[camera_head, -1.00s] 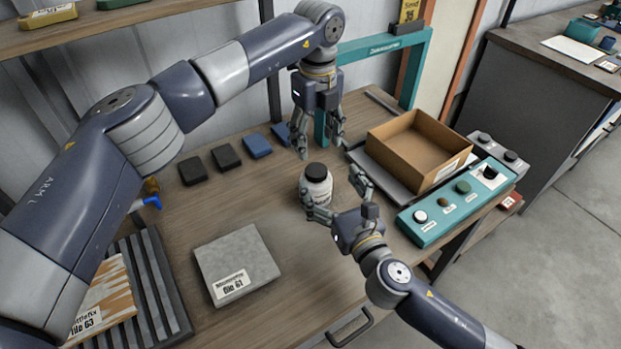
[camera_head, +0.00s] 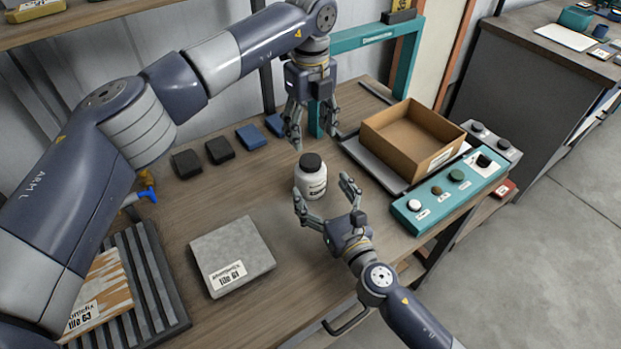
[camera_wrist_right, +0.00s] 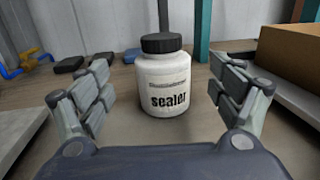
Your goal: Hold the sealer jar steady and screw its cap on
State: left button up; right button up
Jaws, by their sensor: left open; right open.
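The white sealer jar (camera_head: 310,183) stands upright on the wooden bench, and its label shows in the right wrist view (camera_wrist_right: 165,85). The black cap (camera_head: 310,162) sits on top of the jar; I cannot tell how tight it is. My right gripper (camera_head: 323,192) is open in front of the jar. In the right wrist view its fingers (camera_wrist_right: 160,95) are spread to either side of the jar, short of it and not touching. My left gripper (camera_head: 312,140) is open, pointing down above and just behind the cap, apart from it.
A cardboard box (camera_head: 385,148) sits on a grey plate right of the jar, beside a teal button panel (camera_head: 432,203). A grey tile (camera_head: 232,250) lies to the left. Dark and blue blocks (camera_head: 220,150) lie behind. The bench around the jar is clear.

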aim_at(317, 187)
jog(key=shift+d+f, duration=0.1)
jog(key=shift+f, duration=0.55)
pick_arm(q)
jog(key=shift+w+f, duration=0.1)
pick_arm(e)
jog(key=x, duration=0.3)
jog(key=f+x, duration=0.1)
jog(key=x, duration=0.2)
jog(key=shift+w+d+f, duration=0.1)
jog(key=shift+w, duration=0.05)
pick_arm(q)
jog(key=shift+s, duration=0.2)
pick_arm(e)
jog(key=shift+w+a, duration=0.25)
jog(key=shift+w, duration=0.1)
pick_arm(q)
jog(key=shift+w, duration=0.1)
pick_arm(e)
jog(key=shift+c, duration=0.3)
grip_shut()
pick_arm(q)
jog(key=n, duration=0.6)
jog(key=shift+d, duration=0.1)
jog(key=n, duration=0.7)
